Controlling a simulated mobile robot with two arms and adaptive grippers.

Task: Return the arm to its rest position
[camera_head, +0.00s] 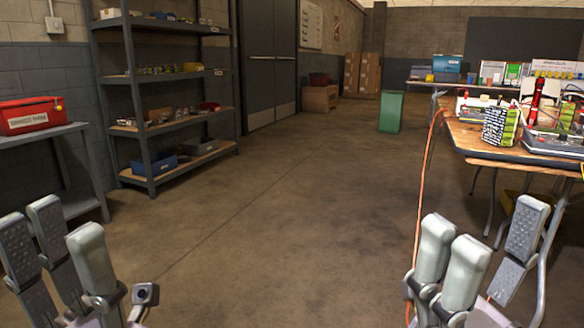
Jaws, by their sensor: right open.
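My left gripper (72,262) shows at the bottom left with its grey fingers raised and spread apart, and nothing is between them. My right gripper (487,258) shows at the bottom right, open, with a gap between its two pale fingers and the dark padded one. It holds nothing. Both grippers are in front of the bare concrete floor. The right gripper is below and in front of the table on the right, and an orange cable runs down behind it. The arm links behind both grippers are mostly out of the picture.
A wooden-topped table (470,140) at right carries devices, a battery-like box (500,127) and a red torch-like object (537,98). An orange cable (427,160) hangs from it. Metal shelves (140,75) and a red toolbox (30,115) stand at left. The middle floor is clear.

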